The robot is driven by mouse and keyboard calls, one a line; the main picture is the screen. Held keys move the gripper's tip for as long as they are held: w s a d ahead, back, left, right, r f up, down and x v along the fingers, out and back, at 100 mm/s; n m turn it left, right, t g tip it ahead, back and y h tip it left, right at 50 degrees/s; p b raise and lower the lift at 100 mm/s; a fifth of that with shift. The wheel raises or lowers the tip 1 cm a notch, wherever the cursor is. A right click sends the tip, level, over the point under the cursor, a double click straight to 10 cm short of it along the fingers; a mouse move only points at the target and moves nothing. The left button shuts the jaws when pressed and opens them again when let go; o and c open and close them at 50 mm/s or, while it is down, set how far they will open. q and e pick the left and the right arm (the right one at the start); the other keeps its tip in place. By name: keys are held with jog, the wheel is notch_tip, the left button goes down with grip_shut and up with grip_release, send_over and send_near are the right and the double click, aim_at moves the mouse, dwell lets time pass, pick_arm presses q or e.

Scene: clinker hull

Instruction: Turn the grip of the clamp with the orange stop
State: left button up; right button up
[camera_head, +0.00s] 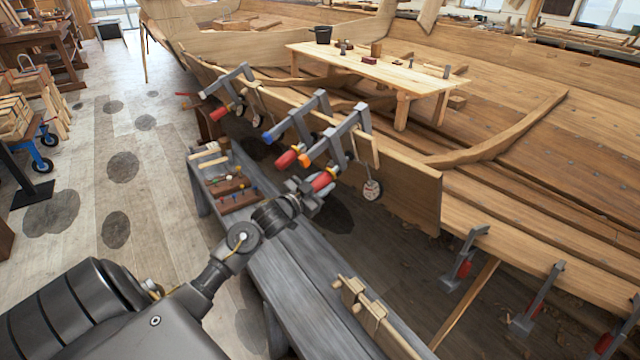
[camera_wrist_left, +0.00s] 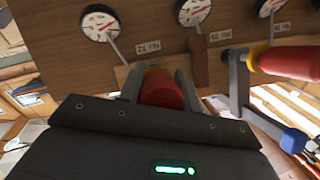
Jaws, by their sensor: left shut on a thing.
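The clamp with the orange stop (camera_head: 305,160) is the nearest of a row of grey clamps on the hull's plank edge. Its red grip (camera_head: 323,181) with a yellow collar points down toward my left gripper (camera_head: 311,193). In the left wrist view the gripper (camera_wrist_left: 163,84) is shut around a red grip (camera_wrist_left: 162,93), one finger on each side. The orange stop is hidden there. A neighbouring clamp with a blue stop (camera_head: 267,137) has its own red grip (camera_head: 288,156); that blue stop also shows at right in the wrist view (camera_wrist_left: 293,140). My right gripper is not in view.
Round dials (camera_head: 372,190) hang by the plank, and several show in the wrist view (camera_wrist_left: 100,23). A grey bench (camera_head: 285,255) runs below my arm, with a wooden tool tray (camera_head: 232,192) and wooden clamps (camera_head: 360,303). Another clamp (camera_head: 225,85) stands farther left.

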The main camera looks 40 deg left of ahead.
pick_arm(q)
jog(key=shift+a+f+y, duration=0.1)
jog(key=shift+a+y, duration=0.15)
jog(key=shift+y, duration=0.05)
